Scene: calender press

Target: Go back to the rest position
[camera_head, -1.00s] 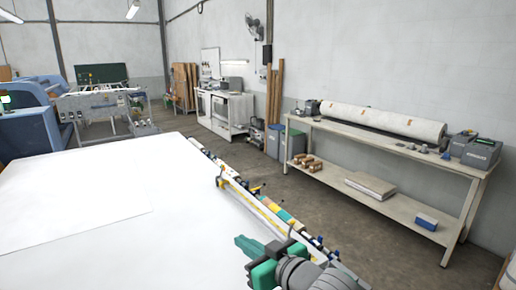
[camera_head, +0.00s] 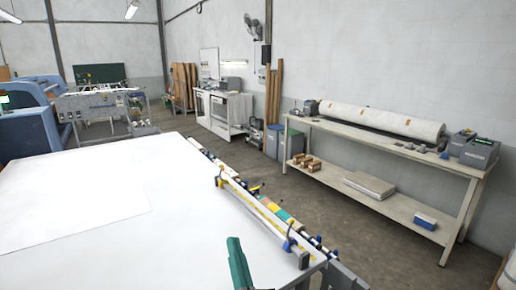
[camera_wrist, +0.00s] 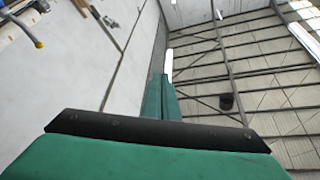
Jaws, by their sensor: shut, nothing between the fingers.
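My gripper (camera_head: 235,245) shows at the bottom edge of the head view, as a green finger pointing up in front of the white table (camera_head: 190,235). The rest of it is cut off by the frame. In the wrist view my gripper (camera_wrist: 162,85) has its green fingers together with nothing between them. Behind them are a pale wall (camera_wrist: 70,85) and the roof beams, so it points upward.
A long rail with a yellow strip (camera_head: 260,215) lies along the table's right edge. A workbench (camera_head: 380,138) with a white roll (camera_head: 385,122) stands by the right wall. Blue machinery (camera_head: 30,125) is at the far left. The floor (camera_head: 340,225) between table and bench is clear.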

